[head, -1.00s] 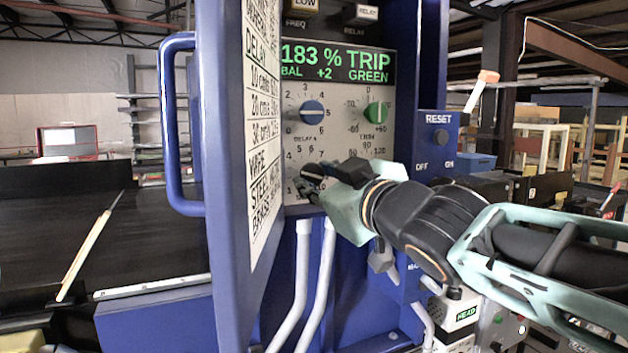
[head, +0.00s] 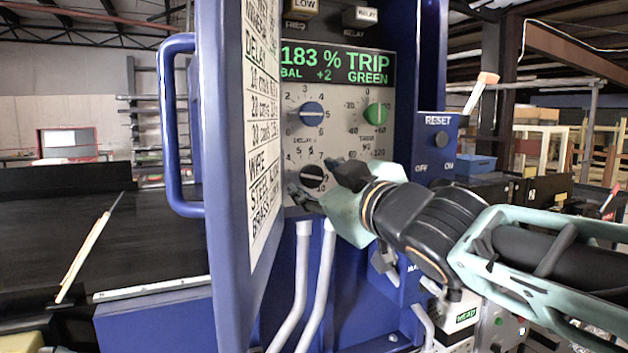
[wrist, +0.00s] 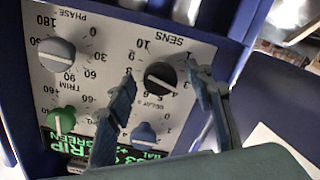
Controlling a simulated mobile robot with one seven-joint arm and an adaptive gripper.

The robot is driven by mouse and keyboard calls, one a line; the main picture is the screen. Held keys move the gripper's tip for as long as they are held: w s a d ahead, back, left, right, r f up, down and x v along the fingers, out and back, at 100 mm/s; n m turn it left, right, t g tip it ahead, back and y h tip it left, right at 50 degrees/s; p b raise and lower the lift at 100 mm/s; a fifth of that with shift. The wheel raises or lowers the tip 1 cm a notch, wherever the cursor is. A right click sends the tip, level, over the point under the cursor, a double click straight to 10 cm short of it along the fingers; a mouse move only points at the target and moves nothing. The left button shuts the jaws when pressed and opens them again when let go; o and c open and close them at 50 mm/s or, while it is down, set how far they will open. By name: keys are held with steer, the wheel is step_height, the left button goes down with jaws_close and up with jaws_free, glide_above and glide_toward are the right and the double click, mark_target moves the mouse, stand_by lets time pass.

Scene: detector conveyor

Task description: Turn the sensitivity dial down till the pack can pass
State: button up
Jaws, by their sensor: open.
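The black sensitivity dial (head: 313,177) is the lowest left knob on the panel in the head view. In the wrist view the same dial (wrist: 160,77) shows a slanted white mark beside an upside-down SENS label. My gripper (head: 321,184) is open at the dial, one finger on each side of it in the picture; it also shows in the wrist view (wrist: 160,75). I cannot tell whether the fingers touch the knob. The display (head: 337,65) reads 183 % TRIP, BAL +2, GREEN. I cannot make out a pack on the dark conveyor belt (head: 120,240).
A blue dial (head: 312,113) and a green dial (head: 376,113) sit above; a grey PHASE dial (wrist: 57,54) shows in the wrist view. The open blue door (head: 222,200) with its handle (head: 172,130) stands left of the panel. A RESET box (head: 437,140) is at right.

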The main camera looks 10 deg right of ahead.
steer(key=v, duration=1.2)
stand_by(0.3)
steer(key=shift+f, duration=0.1)
